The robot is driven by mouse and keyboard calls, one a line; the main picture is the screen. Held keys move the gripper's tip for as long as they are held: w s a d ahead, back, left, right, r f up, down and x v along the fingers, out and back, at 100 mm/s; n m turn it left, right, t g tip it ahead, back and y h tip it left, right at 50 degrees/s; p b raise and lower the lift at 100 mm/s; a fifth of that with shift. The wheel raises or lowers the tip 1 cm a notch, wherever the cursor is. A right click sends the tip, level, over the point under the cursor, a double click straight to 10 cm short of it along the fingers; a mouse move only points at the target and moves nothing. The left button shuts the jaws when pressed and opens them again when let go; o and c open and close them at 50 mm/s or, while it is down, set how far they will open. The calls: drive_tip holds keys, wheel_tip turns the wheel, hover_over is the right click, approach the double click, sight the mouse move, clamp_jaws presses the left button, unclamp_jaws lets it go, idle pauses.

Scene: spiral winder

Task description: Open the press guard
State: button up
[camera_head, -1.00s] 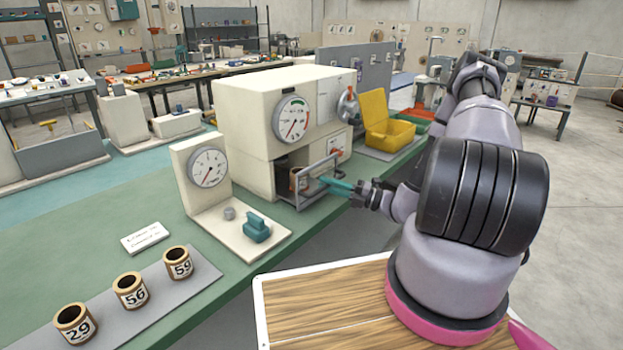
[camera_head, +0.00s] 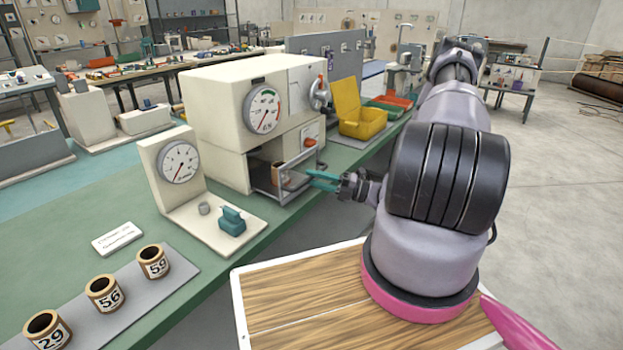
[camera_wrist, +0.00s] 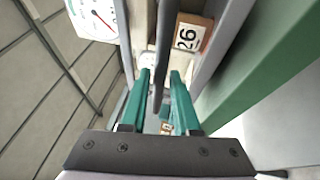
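The press (camera_head: 225,110) is a cream box with a dial and a lower opening. Its guard (camera_head: 287,195) is a grey frame around the front of that opening. My gripper (camera_head: 309,179) has teal fingers and is at the guard's right end. In the wrist view my gripper (camera_wrist: 159,80) is open, with its fingers apart and a dark guard bar (camera_wrist: 159,50) running between them. I cannot tell whether either finger touches the bar. A numbered brown ring (camera_head: 278,173) is inside the opening, partly hidden by the guard; its label (camera_wrist: 190,36) shows in the wrist view.
A cream gauge stand (camera_head: 178,165) with a teal block (camera_head: 232,220) is left of the press. Several numbered rings (camera_head: 104,294) stand on a grey mat. A yellow bin (camera_head: 362,122) sits to the right.

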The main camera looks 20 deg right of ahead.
drive_tip(key=v, duration=1)
drive_tip(key=shift+r, duration=0.1)
drive_tip(key=s+a+r+m+g+h, duration=0.1)
drive_tip(key=s+a+r+m+h, duration=0.2)
drive_tip(key=r+m, duration=0.8)
drive_tip(key=s+a+r+m+g+h, duration=0.1)
drive_tip(key=s+a+r+m+h, duration=0.2)
drive_tip(key=r+m, duration=0.9)
drive_tip(key=s+a+r+m+g+h, duration=0.1)
drive_tip(key=s+a+r+m+h, duration=0.3)
drive_tip(key=r, duration=1.4)
drive_tip(key=s+m+h, duration=0.3)
drive_tip(key=m+h, duration=0.2)
drive_tip(key=m, duration=0.2)
drive_tip(key=shift+s+m, duration=0.3)
drive_tip(key=shift+s, duration=0.1)
